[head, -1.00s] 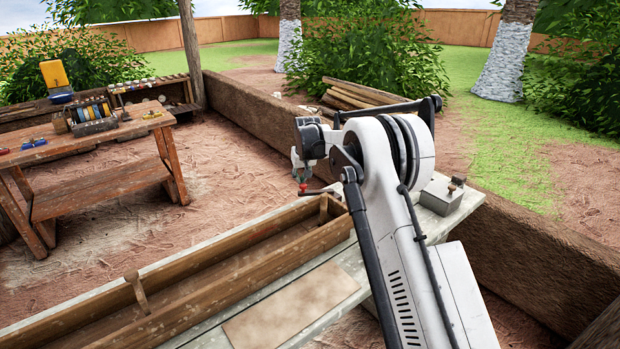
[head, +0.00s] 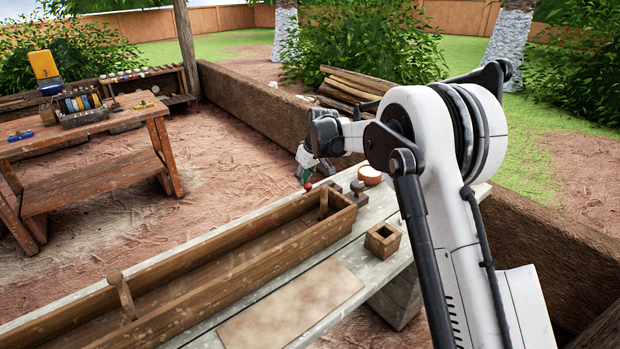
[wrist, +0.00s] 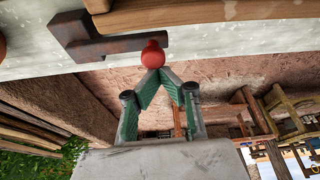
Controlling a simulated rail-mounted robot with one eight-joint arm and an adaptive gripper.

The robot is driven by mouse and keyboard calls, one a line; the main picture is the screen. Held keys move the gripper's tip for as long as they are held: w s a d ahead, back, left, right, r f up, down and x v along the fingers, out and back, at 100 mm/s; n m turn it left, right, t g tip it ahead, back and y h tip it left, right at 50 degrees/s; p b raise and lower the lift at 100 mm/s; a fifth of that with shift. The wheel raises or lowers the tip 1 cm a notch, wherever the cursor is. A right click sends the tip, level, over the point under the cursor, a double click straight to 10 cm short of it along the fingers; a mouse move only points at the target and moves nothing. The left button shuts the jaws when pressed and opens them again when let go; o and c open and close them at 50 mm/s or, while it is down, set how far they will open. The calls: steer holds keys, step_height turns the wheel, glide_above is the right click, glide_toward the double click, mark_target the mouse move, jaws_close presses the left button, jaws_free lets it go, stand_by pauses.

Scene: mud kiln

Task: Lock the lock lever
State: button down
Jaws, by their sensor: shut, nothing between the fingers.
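The lock lever (wrist: 100,42) is a dark, rusty metal bar with a red ball knob (wrist: 153,55) at its end. In the wrist view it lies along the edge of the pale tabletop, and the knob reaches out past that edge. My gripper (wrist: 160,75) is shut with nothing in it; its green-padded fingertips meet right at the knob, and I cannot tell whether they touch it. In the head view my gripper (head: 306,178) hangs at the table's far edge, with the red knob (head: 308,187) by its tips. The lever's bar is largely hidden there.
A long wooden trough (head: 230,255) lies on the pale table (head: 375,215). A workbench (head: 90,140) stands at the left, beyond open dirt floor.

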stand_by(0.6)
steer(key=w+a, duration=0.2)
steer(key=a, duration=0.1)
steer(key=v, duration=1)
steer(key=shift+w+r+p, duration=0.3)
steer(key=shift+r+p, duration=0.05)
steer(key=shift+p, duration=0.1)
